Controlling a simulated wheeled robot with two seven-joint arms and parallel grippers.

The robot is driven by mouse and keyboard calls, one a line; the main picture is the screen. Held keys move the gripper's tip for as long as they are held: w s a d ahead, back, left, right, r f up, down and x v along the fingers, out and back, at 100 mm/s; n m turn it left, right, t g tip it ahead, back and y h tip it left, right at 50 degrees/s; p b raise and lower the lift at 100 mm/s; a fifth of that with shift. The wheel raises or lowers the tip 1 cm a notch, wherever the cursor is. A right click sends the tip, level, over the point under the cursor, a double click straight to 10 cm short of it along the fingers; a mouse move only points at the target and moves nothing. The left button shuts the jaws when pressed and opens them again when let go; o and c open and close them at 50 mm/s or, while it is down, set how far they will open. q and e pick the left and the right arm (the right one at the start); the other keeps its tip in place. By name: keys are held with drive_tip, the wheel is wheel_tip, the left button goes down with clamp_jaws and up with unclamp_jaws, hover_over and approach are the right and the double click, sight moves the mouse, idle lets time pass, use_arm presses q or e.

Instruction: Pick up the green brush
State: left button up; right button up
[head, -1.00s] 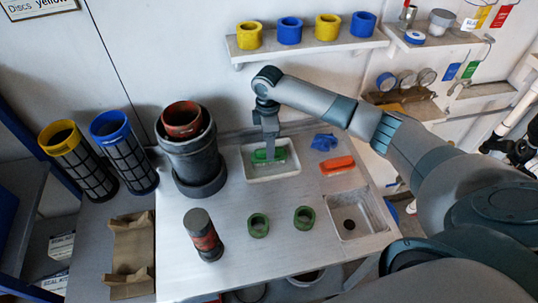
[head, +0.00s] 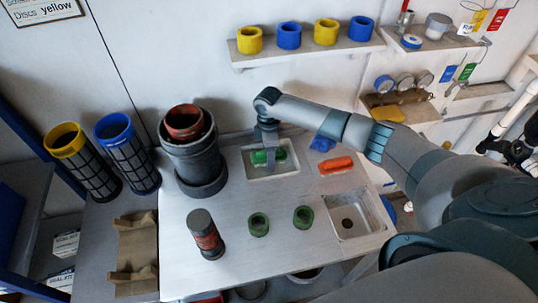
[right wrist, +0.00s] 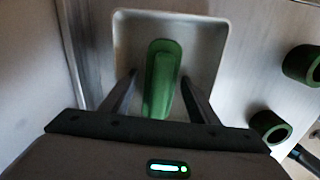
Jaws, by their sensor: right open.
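The green brush (head: 259,157) lies in a shallow white tray (head: 291,166) on the table. In the right wrist view the green brush (right wrist: 162,75) lies lengthwise between the two fingers. My right gripper (head: 267,150) reaches down over the tray from above. In the right wrist view my right gripper (right wrist: 157,90) is open, with one finger on each side of the brush and a gap to each. The brush's near end is hidden by the gripper body. My left gripper is not in view.
An orange brush (head: 337,165) and a blue cloth (head: 322,143) lie right of the tray. Green rings (head: 303,217) and a dark cylinder (head: 205,234) stand in front. A large grey housing (head: 194,165) stands left. A sink (head: 352,216) is at right.

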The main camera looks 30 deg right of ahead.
drive_tip(key=shift+c, duration=0.6)
drive_tip(key=c, duration=1)
drive_tip(key=shift+c, duration=0.2)
drive_tip(key=shift+s+r+b, duration=0.1)
drive_tip(key=shift+r+b, duration=0.15)
drive_tip(key=shift+b, duration=0.3)
drive_tip(key=r+b, duration=0.1)
drive_tip(key=r, duration=0.3)
drive_tip(key=s+r+b, duration=0.1)
drive_tip(key=r, duration=0.1)
drive_tip(key=shift+a+r+b, duration=0.15)
drive_tip(key=shift+b, duration=0.2)
drive_tip(key=s+a+b, duration=0.2)
drive_tip(key=s, duration=0.7)
drive_tip(key=s+a+b, duration=0.1)
drive_tip(key=s+a, duration=0.1)
drive_tip(key=s, duration=0.7)
drive_tip(key=shift+a+b, duration=0.4)
drive_tip(key=shift+r, duration=0.1)
